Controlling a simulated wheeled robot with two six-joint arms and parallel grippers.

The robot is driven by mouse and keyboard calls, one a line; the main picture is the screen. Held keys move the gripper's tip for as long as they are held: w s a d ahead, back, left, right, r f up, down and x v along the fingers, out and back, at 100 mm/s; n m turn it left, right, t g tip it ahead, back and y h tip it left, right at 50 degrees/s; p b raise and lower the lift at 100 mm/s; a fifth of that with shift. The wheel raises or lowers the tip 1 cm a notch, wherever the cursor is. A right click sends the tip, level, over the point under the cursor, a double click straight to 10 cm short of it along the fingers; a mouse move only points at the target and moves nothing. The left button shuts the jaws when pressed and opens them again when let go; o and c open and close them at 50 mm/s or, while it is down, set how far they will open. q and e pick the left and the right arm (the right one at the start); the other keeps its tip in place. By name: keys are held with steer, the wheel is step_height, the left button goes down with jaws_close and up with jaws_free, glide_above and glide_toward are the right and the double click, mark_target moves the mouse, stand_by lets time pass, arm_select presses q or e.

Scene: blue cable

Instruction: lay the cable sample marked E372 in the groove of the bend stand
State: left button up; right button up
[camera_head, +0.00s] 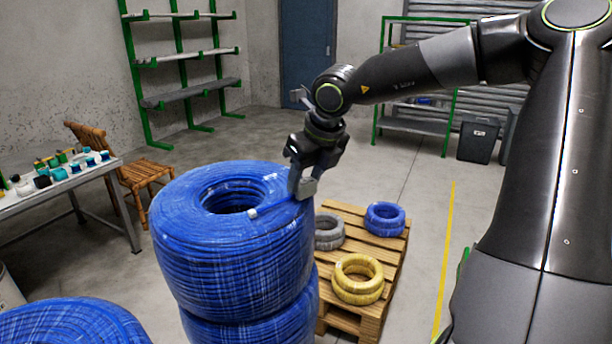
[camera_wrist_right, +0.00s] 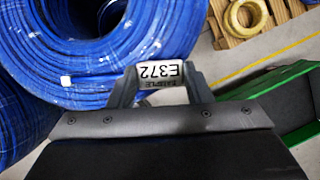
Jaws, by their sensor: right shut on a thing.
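The cable sample marked E372 (camera_wrist_right: 160,74) shows in the right wrist view as a white label reading "E372 SAMPLE", upside down, between my fingertips. My right gripper (camera_head: 302,187) is shut on it at the right edge of the top of a big blue cable coil (camera_head: 232,250). The gripper also shows in the wrist view (camera_wrist_right: 160,85). I cannot make out the bend stand in either view. My left gripper is not in view.
A pallet (camera_head: 388,262) with yellow (camera_head: 358,290), grey (camera_head: 328,243) and blue (camera_head: 385,205) small coils stands right of the stacked big coils. A table (camera_head: 75,181) with small items and a wooden chair (camera_head: 150,172) are at left. Floor beyond the pallet is clear.

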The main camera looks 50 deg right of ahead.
steer(key=shift+f, duration=0.15)
steer(key=o, duration=1)
steer(key=shift+r, duration=0.4)
steer(key=v, duration=1.1)
steer(key=shift+s+r, duration=0.2)
steer(key=shift+r, duration=0.05)
steer(key=shift+f, duration=0.1)
